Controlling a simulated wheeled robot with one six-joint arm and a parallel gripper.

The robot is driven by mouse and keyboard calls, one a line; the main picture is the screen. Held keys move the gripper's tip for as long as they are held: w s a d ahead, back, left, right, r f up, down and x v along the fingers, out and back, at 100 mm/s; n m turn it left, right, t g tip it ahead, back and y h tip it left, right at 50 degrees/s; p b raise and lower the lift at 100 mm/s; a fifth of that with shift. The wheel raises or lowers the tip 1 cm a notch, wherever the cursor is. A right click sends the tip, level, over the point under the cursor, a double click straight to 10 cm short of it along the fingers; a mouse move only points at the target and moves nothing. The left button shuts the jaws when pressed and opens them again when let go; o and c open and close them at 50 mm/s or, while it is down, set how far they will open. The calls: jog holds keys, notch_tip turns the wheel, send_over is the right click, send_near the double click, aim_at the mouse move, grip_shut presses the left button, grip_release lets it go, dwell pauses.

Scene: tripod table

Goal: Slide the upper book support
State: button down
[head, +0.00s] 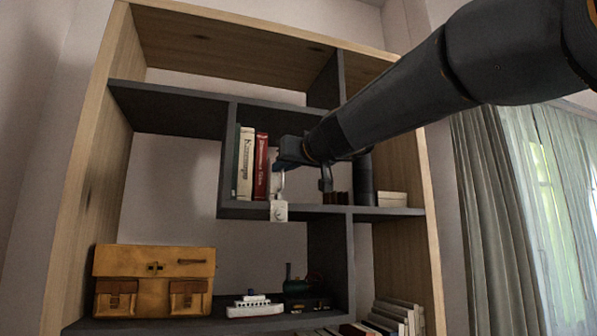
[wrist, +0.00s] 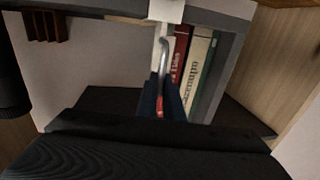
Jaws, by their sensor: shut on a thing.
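The upper book support (head: 279,210) is a pale piece at the front edge of the upper shelf, just right of the books. Its white block also shows at the top of the wrist view (wrist: 167,10), with a curved grey metal part (wrist: 164,55) running down from it. My gripper (head: 279,165) is shut on the support, at the right side of the red book (head: 261,166). In the wrist view my gripper (wrist: 162,100) has its dark blue fingers close together around the metal part. The exact contact is partly hidden.
White and dark green books stand left of the red book, against a dark divider (head: 228,150). To the right are a dark cylinder (head: 363,180) and a pale box (head: 392,199). A tan bag (head: 153,281) and a toy ship (head: 254,306) are on the shelf below.

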jog(key=shift+s+a+r, duration=0.1)
jog(key=shift+a, duration=0.05)
jog(key=c, duration=1.9)
grip_release()
jog(key=b+v, duration=0.3)
jog(key=v, duration=0.5)
